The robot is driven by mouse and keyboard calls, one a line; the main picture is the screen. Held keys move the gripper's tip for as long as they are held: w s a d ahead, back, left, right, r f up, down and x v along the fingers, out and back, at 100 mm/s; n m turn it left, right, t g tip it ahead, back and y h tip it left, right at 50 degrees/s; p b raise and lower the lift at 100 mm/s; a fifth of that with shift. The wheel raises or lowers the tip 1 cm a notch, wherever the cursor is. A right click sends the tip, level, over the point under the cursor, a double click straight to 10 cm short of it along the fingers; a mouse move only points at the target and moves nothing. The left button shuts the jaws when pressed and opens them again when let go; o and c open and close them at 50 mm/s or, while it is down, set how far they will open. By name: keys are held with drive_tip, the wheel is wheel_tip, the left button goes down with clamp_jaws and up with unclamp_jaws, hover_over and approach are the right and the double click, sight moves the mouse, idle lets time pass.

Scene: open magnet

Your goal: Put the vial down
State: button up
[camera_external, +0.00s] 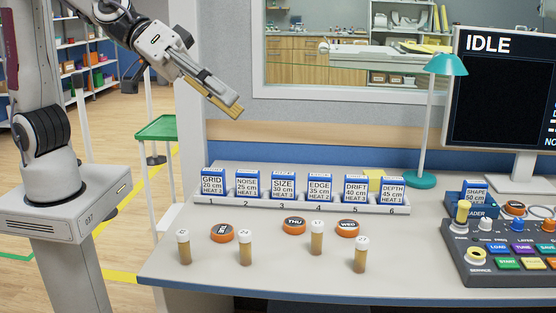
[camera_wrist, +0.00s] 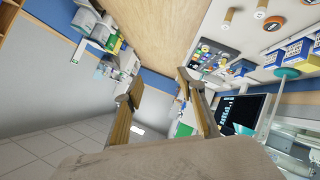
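Several amber vials with white caps stand upright on the desk's front part in the external view: far left (camera_external: 184,249), left-middle (camera_external: 245,252), right-middle (camera_external: 317,240) and right (camera_external: 361,257). A similar small yellowish piece (camera_external: 463,213) sits at the console's left edge; I cannot tell if it is a vial. My gripper (camera_external: 228,108) is raised in the air above and left of the desk, well apart from the vials. In the wrist view, its fingers (camera_wrist: 160,82) are spread with nothing between them. Two vials show at that view's top right, one here (camera_wrist: 228,18).
A white rack (camera_external: 300,203) holds a row of blue-and-white boxes. Orange-rimmed discs (camera_external: 222,233) lie among the vials. A teal lamp (camera_external: 422,180), a monitor (camera_external: 500,95) reading IDLE and a button console (camera_external: 500,250) stand right. A green-topped stand (camera_external: 158,128) is left.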

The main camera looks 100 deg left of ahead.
drive_tip(key=w+d+f+n+t+y, duration=0.1)
drive_tip(key=w+d+f+n+y, duration=0.15)
drive_tip(key=w, duration=0.35)
drive_tip(key=n+g+y, duration=0.9)
drive_tip(key=y, duration=1)
approach(183, 245)
drive_tip(key=a, duration=0.2)
drive_tip(key=shift+w+d+r, duration=0.1)
drive_tip(key=shift+w+r, duration=0.05)
drive_tip(key=shift+w+a, duration=0.1)
drive_tip(key=shift+a, duration=0.55)
drive_tip(key=shift+w+a, duration=0.15)
drive_tip(key=shift+a, duration=0.5)
